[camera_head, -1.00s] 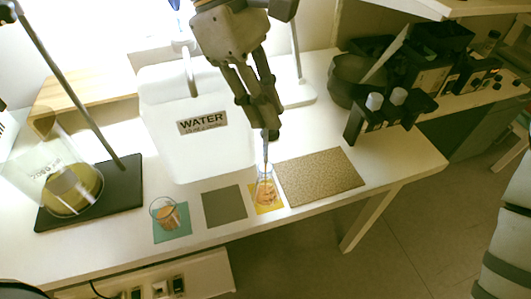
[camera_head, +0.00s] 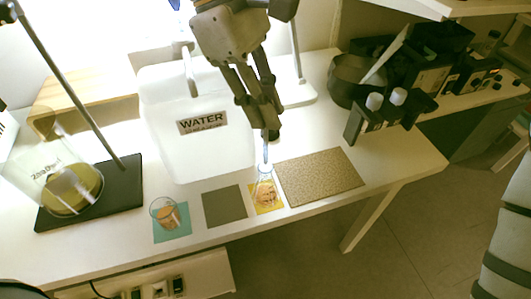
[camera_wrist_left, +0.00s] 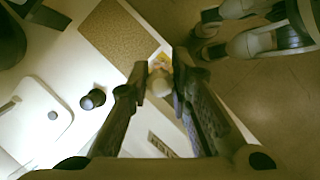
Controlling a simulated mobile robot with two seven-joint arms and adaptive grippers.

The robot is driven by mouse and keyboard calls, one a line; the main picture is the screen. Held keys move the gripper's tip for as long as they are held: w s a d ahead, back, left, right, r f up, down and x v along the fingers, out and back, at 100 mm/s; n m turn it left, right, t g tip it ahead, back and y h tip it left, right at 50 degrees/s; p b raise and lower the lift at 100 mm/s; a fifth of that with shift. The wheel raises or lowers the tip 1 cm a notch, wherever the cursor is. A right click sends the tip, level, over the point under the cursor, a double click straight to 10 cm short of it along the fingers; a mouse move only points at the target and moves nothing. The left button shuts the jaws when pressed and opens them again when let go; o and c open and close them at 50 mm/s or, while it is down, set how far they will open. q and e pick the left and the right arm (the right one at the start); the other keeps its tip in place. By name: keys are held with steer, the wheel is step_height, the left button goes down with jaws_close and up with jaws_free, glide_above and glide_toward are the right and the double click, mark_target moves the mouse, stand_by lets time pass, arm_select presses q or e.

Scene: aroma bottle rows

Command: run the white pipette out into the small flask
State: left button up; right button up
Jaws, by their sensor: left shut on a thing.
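My left gripper (camera_head: 269,132) is shut on the white pipette (camera_head: 266,154), which hangs tip down below the fingertips. The small flask (camera_head: 265,190) is clear glass with orange-brown liquid and stands on a yellow mat (camera_head: 279,203). The pipette is over the flask's neck; I cannot tell how far its tip is inside. In the left wrist view, the gripper (camera_wrist_left: 161,70) has the pale bulb of the pipette (camera_wrist_left: 160,85) between its fingertips, with the yellow mat partly hidden beyond. The right gripper is not in view.
A beaker with orange-brown content (camera_head: 166,215) stands on a teal mat (camera_head: 178,235). An empty grey-green mat (camera_head: 224,206) and a tan speckled mat (camera_head: 320,176) flank the flask. A white water container (camera_head: 205,150) stands close behind. Dark bottle racks (camera_head: 368,128) are at the right.

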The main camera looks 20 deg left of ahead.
arm_select(q)
steer(key=shift+r, duration=2)
